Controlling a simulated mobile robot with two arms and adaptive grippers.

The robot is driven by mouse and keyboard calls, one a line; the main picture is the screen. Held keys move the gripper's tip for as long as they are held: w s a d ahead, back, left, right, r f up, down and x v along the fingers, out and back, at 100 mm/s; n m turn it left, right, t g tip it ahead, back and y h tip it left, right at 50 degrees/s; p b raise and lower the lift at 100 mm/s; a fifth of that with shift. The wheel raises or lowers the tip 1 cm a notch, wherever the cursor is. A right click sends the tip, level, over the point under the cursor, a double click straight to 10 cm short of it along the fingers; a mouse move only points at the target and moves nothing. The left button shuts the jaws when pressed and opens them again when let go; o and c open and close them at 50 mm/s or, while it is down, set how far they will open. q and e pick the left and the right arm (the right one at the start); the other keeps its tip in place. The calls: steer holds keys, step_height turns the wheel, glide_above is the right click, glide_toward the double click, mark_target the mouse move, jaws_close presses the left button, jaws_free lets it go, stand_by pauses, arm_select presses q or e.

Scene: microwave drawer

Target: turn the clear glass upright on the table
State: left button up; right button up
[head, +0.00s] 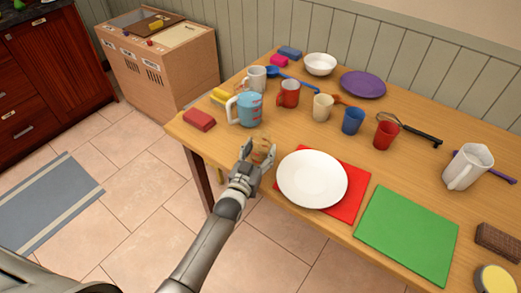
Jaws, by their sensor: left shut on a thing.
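The clear glass (263,146) is between the fingers of my left gripper (258,154), at the near left edge of the wooden table (225,150). Brown tones show through it, so its outline is faint. The gripper is shut on it. The fingers hide part of the glass, and I cannot tell which way its mouth points or whether it touches the table. My right gripper is not in view.
A white plate (312,179) on a red mat (345,207) lies just right of the gripper. Several cups stand farther back. A green mat (407,235) lies at right.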

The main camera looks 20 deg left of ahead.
mark_target(260, 138)
arm_select(q)
steer(key=shift+r+p, duration=4.8)
steer(key=shift+r, duration=0.35)
steer(key=shift+f, duration=0.1)
steer(key=m, duration=0.2)
steer(key=shift+m, duration=0.4)
steer(key=m, duration=0.3)
steer(key=m, duration=0.6)
steer(key=shift+b, duration=0.3)
